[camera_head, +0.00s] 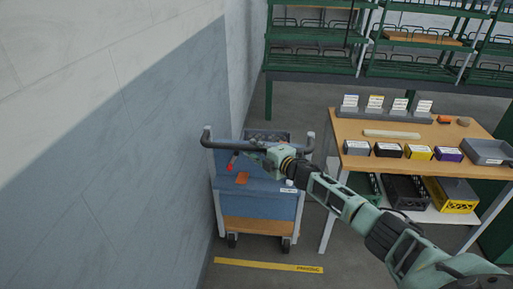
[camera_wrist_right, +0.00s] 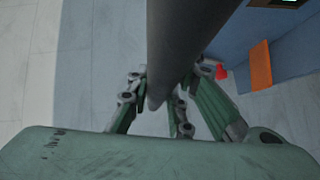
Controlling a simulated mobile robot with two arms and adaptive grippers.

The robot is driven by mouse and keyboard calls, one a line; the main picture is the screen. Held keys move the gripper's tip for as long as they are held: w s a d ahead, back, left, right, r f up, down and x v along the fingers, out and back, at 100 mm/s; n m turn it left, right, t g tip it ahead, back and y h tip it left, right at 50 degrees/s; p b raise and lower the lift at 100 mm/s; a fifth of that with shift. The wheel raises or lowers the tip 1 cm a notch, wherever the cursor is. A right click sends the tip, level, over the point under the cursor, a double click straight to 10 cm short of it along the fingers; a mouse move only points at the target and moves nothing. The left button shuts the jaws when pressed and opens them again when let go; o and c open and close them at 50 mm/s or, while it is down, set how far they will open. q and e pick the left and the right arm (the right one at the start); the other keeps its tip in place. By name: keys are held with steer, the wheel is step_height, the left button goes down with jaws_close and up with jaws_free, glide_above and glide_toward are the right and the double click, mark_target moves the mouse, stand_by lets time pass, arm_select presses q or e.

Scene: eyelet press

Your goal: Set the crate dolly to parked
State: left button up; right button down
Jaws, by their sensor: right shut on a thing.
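The crate dolly (camera_head: 262,205) is a blue cart with a wooden lower front, grey posts and dark wheels. It stands by the wall at the centre of the head view. A dark push bar (camera_head: 222,145) runs across its top. My right gripper (camera_head: 268,152) is at the bar, and in the right wrist view it is shut around the dark bar (camera_wrist_right: 185,45). A red piece (camera_head: 231,163) and an orange patch (camera_head: 242,178) show on the dolly's front. A yellow floor strip (camera_head: 268,265) with small lettering lies in front of the wheels. My left gripper is not in view.
A wooden worktable (camera_head: 345,128) stands right of the dolly, with small boxes, cards and a grey tray (camera_head: 487,152) on it. Crates, one yellow (camera_head: 455,197), sit on its lower shelf. Green racks (camera_head: 310,35) stand behind. The wall (camera_head: 150,130) is close on the left.

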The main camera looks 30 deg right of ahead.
steer(key=shift+w+d+r, duration=0.15)
steer(key=shift+d+r, duration=0.05)
steer(key=shift+r, duration=0.1)
steer(key=c, duration=1.9)
jaws_free()
steer(key=o, duration=0.3)
steer(key=shift+w+f, duration=0.1)
steer(key=shift+f, duration=0.15)
steer(key=shift+o, duration=0.2)
steer(key=v, duration=1.2)
steer(key=shift+a+f, duration=0.1)
